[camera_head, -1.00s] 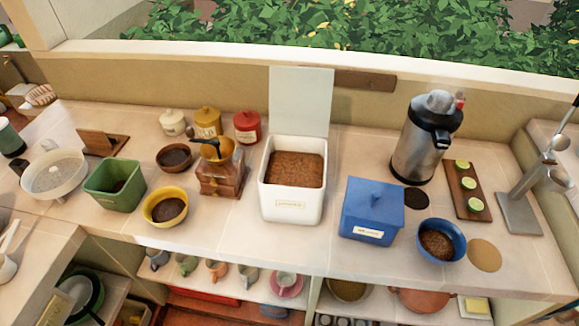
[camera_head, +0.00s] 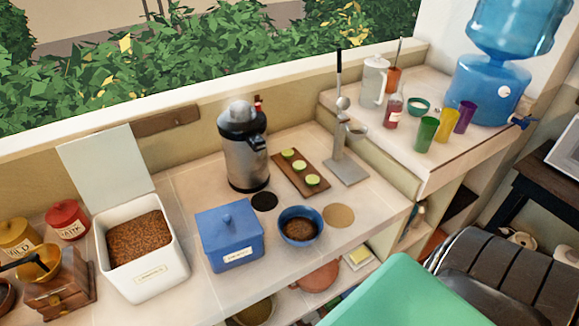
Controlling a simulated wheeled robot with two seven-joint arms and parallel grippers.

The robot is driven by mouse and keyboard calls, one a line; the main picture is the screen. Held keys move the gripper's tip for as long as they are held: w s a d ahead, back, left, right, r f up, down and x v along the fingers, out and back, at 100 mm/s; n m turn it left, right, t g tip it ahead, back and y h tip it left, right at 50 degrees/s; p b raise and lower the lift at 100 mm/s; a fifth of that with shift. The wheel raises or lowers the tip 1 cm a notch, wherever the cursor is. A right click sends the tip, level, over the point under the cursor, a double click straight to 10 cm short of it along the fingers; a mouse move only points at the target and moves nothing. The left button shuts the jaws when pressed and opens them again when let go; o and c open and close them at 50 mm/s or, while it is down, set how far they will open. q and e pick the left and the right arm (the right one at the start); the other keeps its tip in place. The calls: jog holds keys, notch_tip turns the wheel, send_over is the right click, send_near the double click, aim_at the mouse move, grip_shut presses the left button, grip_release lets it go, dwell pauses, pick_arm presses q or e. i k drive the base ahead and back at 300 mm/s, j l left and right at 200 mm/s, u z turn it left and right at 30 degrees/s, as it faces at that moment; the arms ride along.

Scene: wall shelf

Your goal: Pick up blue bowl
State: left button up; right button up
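The blue bowl (camera_head: 298,212) stands upright on the tiled counter, a little right of the middle of the view. It holds brown, grainy contents. A blue lidded box (camera_head: 230,240) stands just left of it, with a small gap between them. A round tan mat (camera_head: 339,215) lies close to its right side. Nothing covers the bowl. Neither of my grippers shows in the view.
A steel airpot (camera_head: 245,160) and a board with lime slices (camera_head: 300,177) stand behind the bowl. A metal stand (camera_head: 346,170) is at the back right. A white open bin (camera_head: 145,275) stands left. A large green surface (camera_head: 405,295) fills the lower right foreground.

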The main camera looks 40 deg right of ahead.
aim_at(298, 226)
jog(key=z, duration=1.3)
jog(key=i+j+z, duration=0.2)
jog(key=i+j, duration=0.05)
